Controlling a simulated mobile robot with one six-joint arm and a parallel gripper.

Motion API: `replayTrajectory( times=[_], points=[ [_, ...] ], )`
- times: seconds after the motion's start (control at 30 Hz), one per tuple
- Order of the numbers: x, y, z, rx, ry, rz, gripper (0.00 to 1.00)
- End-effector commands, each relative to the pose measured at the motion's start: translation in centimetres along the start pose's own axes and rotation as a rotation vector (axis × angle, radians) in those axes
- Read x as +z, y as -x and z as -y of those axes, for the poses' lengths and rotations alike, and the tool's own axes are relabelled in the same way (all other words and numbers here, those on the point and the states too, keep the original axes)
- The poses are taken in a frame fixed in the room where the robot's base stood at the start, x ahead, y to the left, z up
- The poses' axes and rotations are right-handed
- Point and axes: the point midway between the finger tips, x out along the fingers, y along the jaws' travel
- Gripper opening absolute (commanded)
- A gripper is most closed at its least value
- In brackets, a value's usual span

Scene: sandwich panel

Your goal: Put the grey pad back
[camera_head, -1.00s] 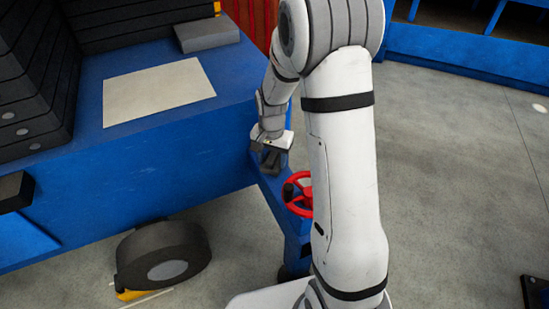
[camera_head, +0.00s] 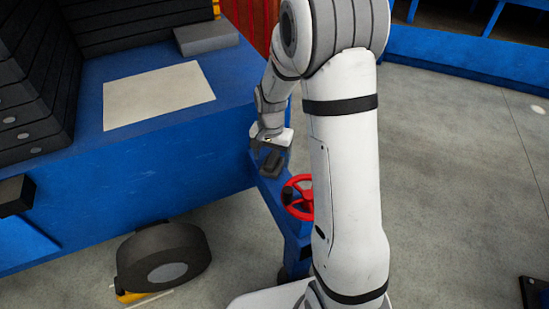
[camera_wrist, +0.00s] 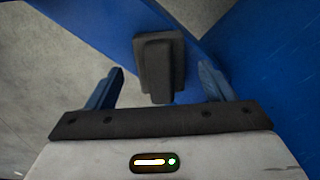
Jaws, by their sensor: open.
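A dark grey block (camera_wrist: 159,66), which looks like the grey pad, sits on a narrow blue ledge beside the large blue table. In the wrist view it lies between and beyond my two spread fingers, with a gap on each side. In the head view the same dark block (camera_head: 271,164) shows just below my gripper (camera_head: 268,149). My gripper is open and empty, a little above the block. Whether the block is one piece or a pad on a holder I cannot tell. A lighter grey flat block (camera_head: 207,38) lies at the table's back edge.
A red handwheel (camera_head: 298,197) is mounted close to the right of the ledge. The blue table (camera_head: 225,125) bears a pale sheet (camera_head: 158,95) and tall dark stacks (camera_head: 32,100) at left. A dark round reel (camera_head: 165,262) stands on the floor.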

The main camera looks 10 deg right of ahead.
Motion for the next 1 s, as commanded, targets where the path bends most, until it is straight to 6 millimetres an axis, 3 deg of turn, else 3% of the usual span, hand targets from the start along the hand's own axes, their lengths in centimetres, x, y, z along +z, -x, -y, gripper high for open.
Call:
replayTrajectory(
  times=[0.03, 0.3, 0.67, 0.77, 1.0],
  points=[
    [-0.1, 1.6, 0.1, -0.003, 0.0, -0.005, 0.76],
    [0.0, 7.4, 0.1, -0.002, 0.001, -0.003, 0.76],
    [0.8, 11.1, -0.4, -0.004, 0.025, -0.007, 0.76],
    [2.5, 12.7, -1.6, -0.011, 0.085, -0.018, 0.76],
    [9.4, 16.8, -6.4, -0.026, 0.318, -0.059, 0.76]
  ],
)
